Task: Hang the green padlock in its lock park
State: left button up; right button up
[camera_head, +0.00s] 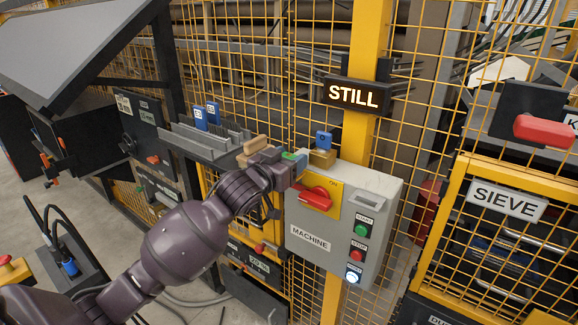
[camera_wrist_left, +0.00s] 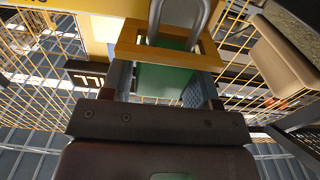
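In the left wrist view the green padlock (camera_wrist_left: 165,78) sits between my left gripper's two finger pads (camera_wrist_left: 160,88), which close on its sides. Its grey shackle (camera_wrist_left: 155,20) points away from the gripper. An orange-brown frame (camera_wrist_left: 125,42) lies across the padlock near the shackle; I cannot tell whether they touch. In the head view my left gripper (camera_head: 289,164) is at the upper left corner of the grey machine box, with a bit of the green padlock (camera_head: 289,156) showing. I cannot make out which part is the lock park. My right gripper is not in view.
The machine box (camera_head: 374,184) has a red rotary switch (camera_head: 315,198) just below the gripper. A blue tag or lock (camera_head: 323,140) stands on a brass-coloured block (camera_head: 322,158) to the right. A tan block (camera_head: 255,145) and a grey rack (camera_head: 205,141) are left. Yellow mesh stands behind.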

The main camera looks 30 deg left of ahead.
pick_arm(q)
jog(key=c, duration=0.6)
jog(key=shift+r, duration=0.15)
